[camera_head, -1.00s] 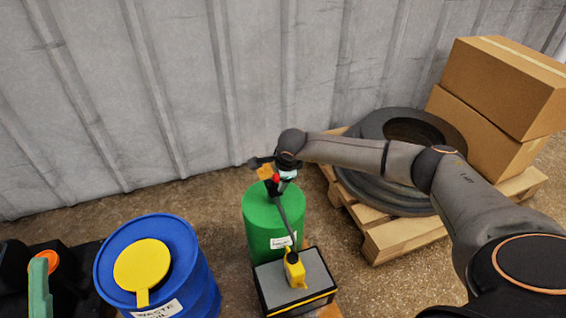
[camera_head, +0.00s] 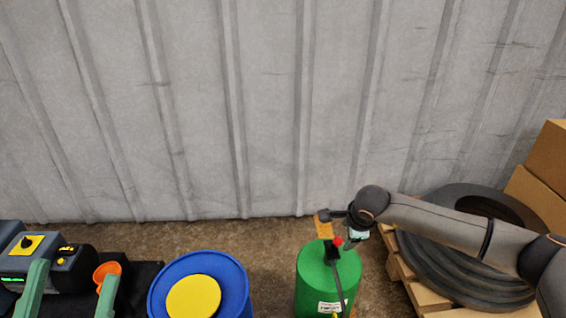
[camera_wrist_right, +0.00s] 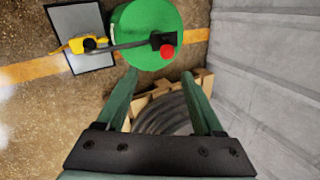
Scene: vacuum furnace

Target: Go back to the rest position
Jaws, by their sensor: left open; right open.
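The green drum (camera_wrist_right: 128,25) lies just beyond the fingertips. A dark lever with a red knob (camera_wrist_right: 168,51) lies across its top. The right fingers are hard to make out in the head view.
A blue drum (camera_head: 240,283) with a yellow lid (camera_head: 193,297) stands left of the green drum. Tires (camera_head: 455,270) lie on a wooden pallet (camera_head: 400,262), with cardboard boxes (camera_head: 548,195) behind. A grey device (camera_head: 28,255) is at far left. A corrugated wall (camera_head: 270,110) closes the back.

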